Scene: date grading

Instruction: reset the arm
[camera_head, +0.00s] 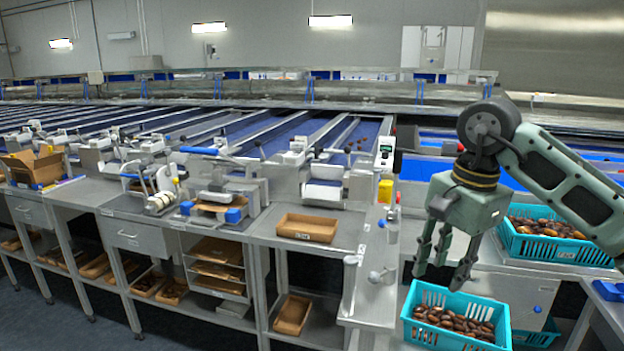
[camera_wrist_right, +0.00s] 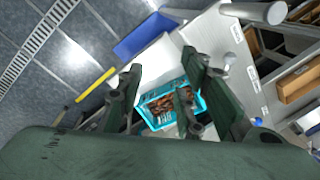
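My right gripper (camera_head: 442,270) hangs from the right arm with its fingers pointing down and spread apart. It is open and empty, above the rear edge of a turquoise basket (camera_head: 408,329) of brown dates (camera_head: 455,324). In the right wrist view my gripper's fingers (camera_wrist_right: 160,105) stand apart. The basket (camera_wrist_right: 153,97) with dates shows beyond and between them. My left gripper is in neither view.
A second turquoise basket (camera_head: 567,250) of dates stands behind, under the right arm. A brown tray (camera_head: 306,228) lies on the steel bench to the left. Open floor (camera_head: 80,325) lies at front left.

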